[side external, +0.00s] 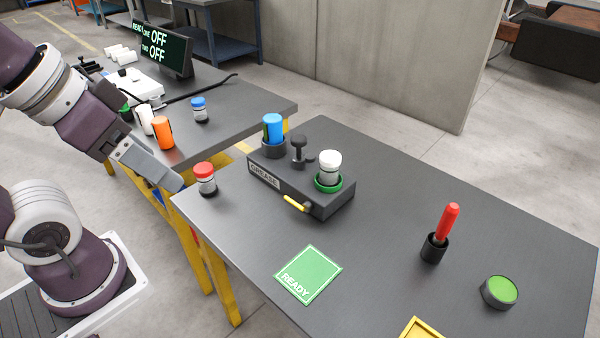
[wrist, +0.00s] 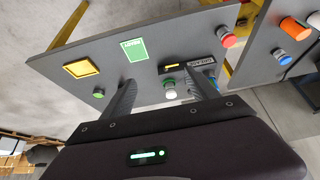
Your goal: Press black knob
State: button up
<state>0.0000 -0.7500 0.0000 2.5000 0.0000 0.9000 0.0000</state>
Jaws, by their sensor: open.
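The black knob (side external: 298,148) stands upright on top of a dark box (side external: 328,204) labelled GREASE, between a blue-topped container and a white-capped jar. My gripper (side external: 178,181) is at the left, off the near-left edge of the table and well apart from the knob. In the wrist view my gripper (wrist: 165,88) shows two separated dark fingers with nothing held between them. The box is partly visible beyond the fingers there; I cannot make out the knob, which may be behind the right finger.
A red-capped jar (side external: 205,178) stands at the table's left corner, close to my gripper. The white-capped jar (side external: 329,168) sits in a green ring.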

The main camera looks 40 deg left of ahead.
jog(key=shift+w+r, duration=0.2)
jog(key=shift+w, duration=0.1)
jog(key=c, duration=0.5)
jog(key=shift+g, duration=0.3)
jog(key=w+r, duration=0.1)
jog(key=w, duration=0.1)
jog(key=w+r, duration=0.1)
jog(key=w, duration=0.1)
jog(key=w+r, duration=0.1)
jog(key=w, duration=0.1)
jog(key=shift+w+a, duration=0.25)
jog(key=shift+a, duration=0.15)
jog(key=c, duration=0.7)
jog(key=shift+g, duration=0.3)
jog(key=w, duration=0.3)
jog(key=w+a, duration=0.1)
jog(key=w, duration=0.3)
jog(key=w+a+r, duration=0.1)
jog(key=w, duration=0.3)
jog(key=shift+a+r, duration=0.1)
jog(key=shift+a, duration=0.05)
grip_shut()
jog(key=w+a+f, duration=0.3)
jog(key=w+f, duration=0.1)
jog(key=w, duration=0.4)
jog(key=w+a+f+g, duration=0.1)
jog(key=w+a+f, duration=0.3)
jog(key=w, duration=0.5)
jog(key=shift+w+a, duration=0.2)
jog(key=shift+a, duration=0.05)
